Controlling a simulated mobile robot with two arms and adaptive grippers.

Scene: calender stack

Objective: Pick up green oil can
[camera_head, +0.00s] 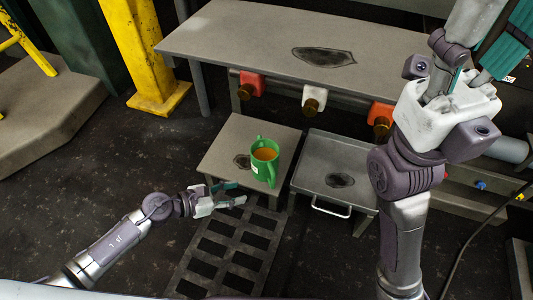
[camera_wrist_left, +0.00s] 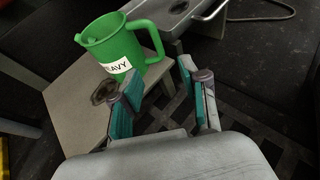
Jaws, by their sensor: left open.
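The green oil can (camera_head: 264,160) is an open jug with a handle, a spout and an orange-brown content. It stands upright on a small low grey table (camera_head: 222,156). In the left wrist view the green can (camera_wrist_left: 112,50) is at the upper left, with a white label ending in "EAVY". My left gripper (camera_head: 238,193) is open and empty. It is in front of the small table, apart from the can. The teal-padded fingers (camera_wrist_left: 165,98) point towards the can's handle side. My right gripper (camera_head: 490,45) is raised at the upper right, its tips partly cut off.
A low grey cart (camera_head: 318,160) with a white handle stands right of the small table. A long grey bench (camera_head: 240,40) runs behind, with red and white containers below it. A yellow post (camera_head: 145,60) stands at the left. A floor grate (camera_head: 225,250) lies in front.

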